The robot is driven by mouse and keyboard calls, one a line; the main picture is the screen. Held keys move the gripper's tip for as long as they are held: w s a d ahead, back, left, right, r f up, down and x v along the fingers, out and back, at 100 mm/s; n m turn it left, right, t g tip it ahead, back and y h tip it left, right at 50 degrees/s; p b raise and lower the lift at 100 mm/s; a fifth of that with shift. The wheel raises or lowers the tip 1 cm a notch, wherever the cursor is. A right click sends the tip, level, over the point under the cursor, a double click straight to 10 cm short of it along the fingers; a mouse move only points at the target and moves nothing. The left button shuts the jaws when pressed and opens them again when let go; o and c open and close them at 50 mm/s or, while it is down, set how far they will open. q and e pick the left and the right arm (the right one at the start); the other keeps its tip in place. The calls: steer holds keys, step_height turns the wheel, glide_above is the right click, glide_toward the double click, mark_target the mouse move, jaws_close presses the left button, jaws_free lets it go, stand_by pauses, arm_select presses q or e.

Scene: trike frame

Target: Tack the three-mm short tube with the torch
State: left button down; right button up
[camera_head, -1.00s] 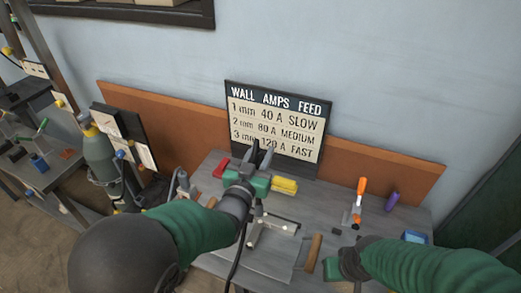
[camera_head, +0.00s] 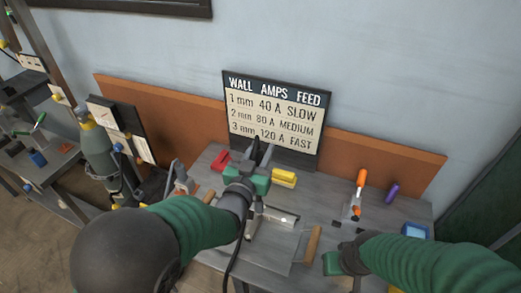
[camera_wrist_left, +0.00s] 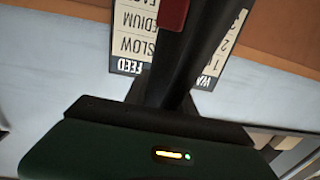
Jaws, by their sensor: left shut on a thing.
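My left gripper (camera_head: 258,158) is raised over the back middle of the bench, in front of the chart. It is shut on a dark tool, seemingly the torch (camera_wrist_left: 178,60), which has a red part in the left wrist view. A black cable (camera_head: 236,256) hangs below that wrist. A pale metal tube (camera_head: 281,218) lies on the bench to the right of and below the left gripper; its wall thickness cannot be read. My right gripper (camera_head: 340,262) is low at the bench's front right, and its fingers cannot be made out.
The chart (camera_head: 272,115) lists wall, amps and feed. A red block (camera_head: 220,160) and yellow block (camera_head: 284,178) flank the left gripper. A wooden handle (camera_head: 313,243), orange-handled clamp (camera_head: 360,180), purple item (camera_head: 392,190) and blue box (camera_head: 414,230) are on the right.

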arm_select(q)
steer(key=shift+a, duration=0.1)
arm_select(e)
steer(key=shift+a, duration=0.1)
arm_select(q)
steer(key=shift+f+b, duration=0.35)
steer(key=shift+b, duration=0.25)
arm_select(e)
steer(key=shift+f, duration=0.6)
stand_by(1.3)
